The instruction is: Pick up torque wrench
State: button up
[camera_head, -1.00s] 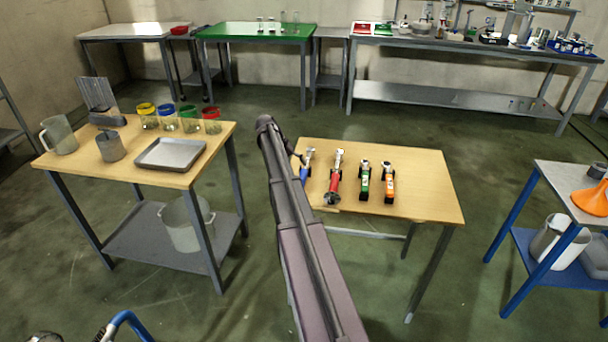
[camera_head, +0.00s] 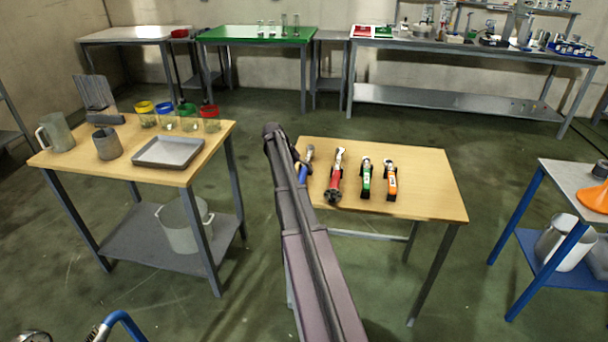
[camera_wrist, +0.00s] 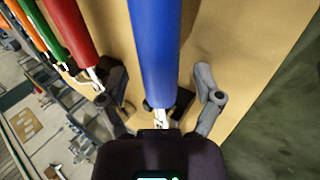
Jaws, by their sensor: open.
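Several wrench-like tools with coloured handles lie side by side on a wooden table (camera_head: 425,190). The blue one (camera_head: 303,172) is leftmost, then the red (camera_head: 334,184), green (camera_head: 365,181) and orange (camera_head: 391,182); I cannot tell which is the torque wrench. In the wrist view, the blue handle (camera_wrist: 155,50) runs down between the spread fingers of my gripper (camera_wrist: 160,88), with a gap on each side. The red (camera_wrist: 68,28) and green (camera_wrist: 42,32) handles are left of the fingers. My gripper is open; in the head view my arm mostly hides it.
A second wooden table (camera_head: 65,163) at left carries a metal tray (camera_head: 168,152), a jug (camera_head: 56,133) and several colour-rimmed glasses. A blue-legged table (camera_head: 545,172) stands at right. Open floor lies between the tables. The right part of the tool table is clear.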

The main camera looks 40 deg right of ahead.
jog(key=shift+f, duration=0.15)
dwell(0.5)
jog(key=shift+s, duration=0.1)
grip_shut()
